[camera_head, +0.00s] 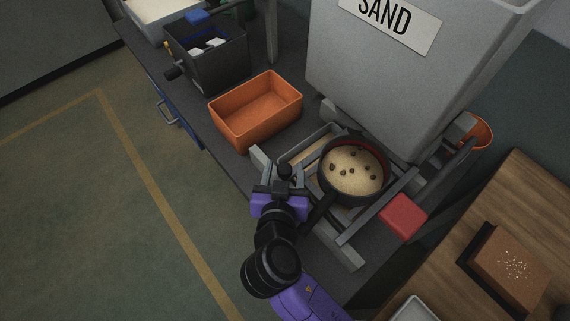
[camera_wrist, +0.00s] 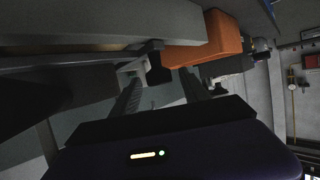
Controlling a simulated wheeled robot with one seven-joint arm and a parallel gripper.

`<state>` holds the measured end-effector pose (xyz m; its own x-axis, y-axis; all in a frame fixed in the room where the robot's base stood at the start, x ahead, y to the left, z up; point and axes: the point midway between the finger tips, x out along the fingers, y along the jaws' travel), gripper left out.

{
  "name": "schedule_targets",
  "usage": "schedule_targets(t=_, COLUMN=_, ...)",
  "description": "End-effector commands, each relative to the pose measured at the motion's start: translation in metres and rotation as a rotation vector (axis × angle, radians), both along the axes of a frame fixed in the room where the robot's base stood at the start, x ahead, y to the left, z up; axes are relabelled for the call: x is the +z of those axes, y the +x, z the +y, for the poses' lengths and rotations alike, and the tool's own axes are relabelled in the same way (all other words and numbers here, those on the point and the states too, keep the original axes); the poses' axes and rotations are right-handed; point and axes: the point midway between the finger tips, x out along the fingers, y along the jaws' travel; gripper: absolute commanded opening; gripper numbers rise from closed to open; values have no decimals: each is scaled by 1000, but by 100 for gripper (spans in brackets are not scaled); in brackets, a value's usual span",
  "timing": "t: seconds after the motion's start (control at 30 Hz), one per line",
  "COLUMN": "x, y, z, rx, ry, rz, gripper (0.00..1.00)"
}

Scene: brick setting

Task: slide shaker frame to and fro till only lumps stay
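The shaker frame (camera_head: 345,248) is a set of grey rails on the dark bench below the sand hopper. A round black sieve (camera_head: 325,177) with a reddish inner rim sits on it, holding pale sand and several dark lumps (camera_head: 344,172). A black handle (camera_head: 316,214) sticks out from the sieve. My gripper (camera_head: 284,180) is at the frame's near left end, by a dark knob. In the wrist view, my gripper's fingers (camera_wrist: 160,85) are apart, with a grey bracket and dark block (camera_wrist: 157,68) just ahead. I see no contact there.
An orange bin (camera_head: 232,130) stands left of the frame; it also shows in the wrist view (camera_wrist: 205,45). The grey hopper (camera_head: 390,75) marked SAND stands behind. A red block (camera_head: 403,216) is at the right. A dark crate (camera_head: 222,70) is at far left. The floor in front is clear.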

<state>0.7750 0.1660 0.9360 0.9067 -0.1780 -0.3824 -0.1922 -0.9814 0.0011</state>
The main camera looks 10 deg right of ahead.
Motion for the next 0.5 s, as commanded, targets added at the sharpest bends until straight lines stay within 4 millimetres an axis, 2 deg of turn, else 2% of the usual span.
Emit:
schedule_targets(t=0.13, x=-3, y=8, z=-1, rx=1, ry=1, rz=0, gripper=53)
schedule_targets(t=0.37, x=-4, y=8, z=-2, rx=1, ry=1, rz=0, gripper=53)
schedule_targets(t=0.4, x=-4, y=8, z=-2, rx=1, ry=1, rz=0, gripper=51)
schedule_targets(t=0.5, x=-4, y=8, z=-2, rx=1, ry=1, rz=0, gripper=32)
